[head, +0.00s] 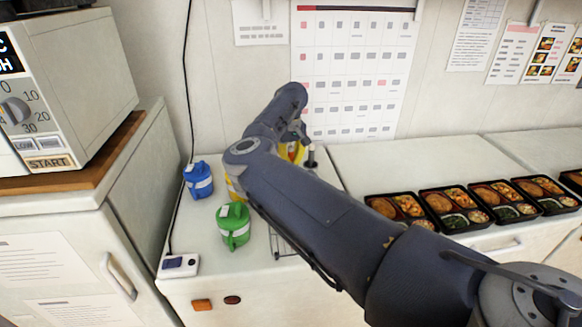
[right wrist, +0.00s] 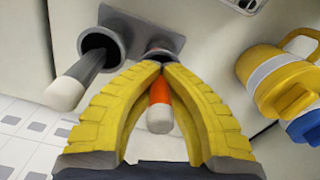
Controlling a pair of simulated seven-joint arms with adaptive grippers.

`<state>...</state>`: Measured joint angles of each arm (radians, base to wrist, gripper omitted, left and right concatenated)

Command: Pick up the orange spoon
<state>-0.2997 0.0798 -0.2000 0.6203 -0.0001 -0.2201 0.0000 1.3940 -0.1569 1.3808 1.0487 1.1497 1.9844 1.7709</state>
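The orange spoon (right wrist: 159,93) shows in the right wrist view as an orange handle with a pale end. It stands in a dark round holder (right wrist: 163,48), and its lower part is hidden. My right gripper (right wrist: 161,68) has its yellow fingertips closed in around the handle just at the holder's mouth. In the head view my right gripper (head: 293,151) is at the back of the counter, mostly hidden by my own arm. My left gripper is not in view.
A second utensil with a grey handle (right wrist: 82,78) stands in the adjacent holder. A yellow lidded container (right wrist: 272,78) is close by. Blue (head: 198,180) and green (head: 233,226) containers stand left on the counter. Several bento trays (head: 453,221) lie to the right.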

